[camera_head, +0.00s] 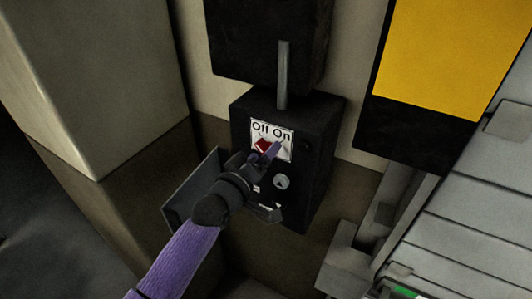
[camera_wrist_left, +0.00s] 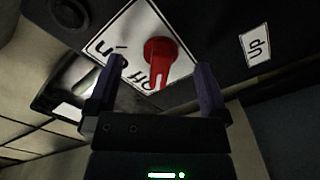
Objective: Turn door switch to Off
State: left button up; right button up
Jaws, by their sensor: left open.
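The door switch is a red knob (camera_head: 263,145) on a white label (camera_head: 284,133) reading "Off On", on the front of a black box (camera_head: 321,125). My left gripper (camera_head: 266,152) is open at the label. In the left wrist view its two fingers (camera_wrist_left: 159,72) stand on either side of the knob, with gaps that look clear. My right gripper is not in view.
A silver round lock or button (camera_head: 281,181) sits lower on the box, and a grey bar (camera_head: 283,75) runs above it. An "Up" label (camera_wrist_left: 257,45) is beside the switch. A yellow and black panel (camera_head: 440,50) hangs at right. A beige pillar (camera_head: 90,70) stands at left.

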pick_arm(q)
jog(key=shift+s+a+p, duration=0.1)
jog(key=shift+s+p, duration=0.15)
jog(key=shift+p, duration=0.05)
jog(key=p+v, duration=0.3)
jog(key=v, duration=0.3)
jog(key=shift+s+p, duration=0.2)
jog(key=shift+p, duration=0.1)
jog(key=shift+a, duration=0.1)
